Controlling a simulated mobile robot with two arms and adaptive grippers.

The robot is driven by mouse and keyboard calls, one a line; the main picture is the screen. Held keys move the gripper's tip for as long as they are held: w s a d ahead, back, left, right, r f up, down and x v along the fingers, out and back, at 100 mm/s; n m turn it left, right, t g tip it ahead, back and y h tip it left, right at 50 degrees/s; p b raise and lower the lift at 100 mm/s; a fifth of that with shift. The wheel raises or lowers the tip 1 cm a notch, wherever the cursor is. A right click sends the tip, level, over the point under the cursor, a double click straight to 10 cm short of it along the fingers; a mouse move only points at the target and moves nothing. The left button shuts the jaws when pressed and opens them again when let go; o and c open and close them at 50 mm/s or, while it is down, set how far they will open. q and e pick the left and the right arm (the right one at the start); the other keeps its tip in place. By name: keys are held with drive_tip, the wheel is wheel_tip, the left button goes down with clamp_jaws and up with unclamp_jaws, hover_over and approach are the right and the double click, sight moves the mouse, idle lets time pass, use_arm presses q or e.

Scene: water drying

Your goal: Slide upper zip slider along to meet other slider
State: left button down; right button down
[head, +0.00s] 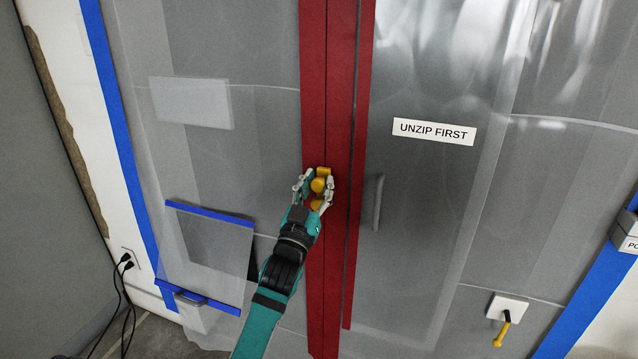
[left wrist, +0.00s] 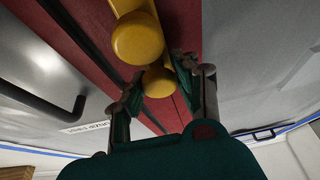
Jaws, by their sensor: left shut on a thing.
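A dark red zip strip (head: 313,80) runs down the plastic sheeting with a seam in its middle. Two yellow zip sliders with round knobs sit close together on it. My left gripper (head: 318,184) is at them, its fingers shut on the upper slider (head: 323,172). In the left wrist view, which looks upside down, the upper slider (left wrist: 160,82) is between the fingertips (left wrist: 160,72). The other slider (left wrist: 137,38) is right beside it and overlaps it in the picture; I cannot tell whether they touch. In the head view my fingers partly hide the other slider (head: 317,204). My right gripper is out of view.
A grey handle (head: 378,203) and an "UNZIP FIRST" label (head: 434,131) are right of the strip. A blue-edged flap (head: 208,255) hangs at the lower left. A white plate with a yellow-handled lever (head: 502,334) is at the lower right.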

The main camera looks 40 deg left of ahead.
use_arm(q)
drive_tip(key=c, duration=1.1)
unclamp_jaws()
drive_tip(key=shift+d, duration=0.1)
drive_tip(key=shift+o, duration=0.7)
drive_tip(key=shift+w, duration=0.1)
drive_tip(key=v, duration=1.2)
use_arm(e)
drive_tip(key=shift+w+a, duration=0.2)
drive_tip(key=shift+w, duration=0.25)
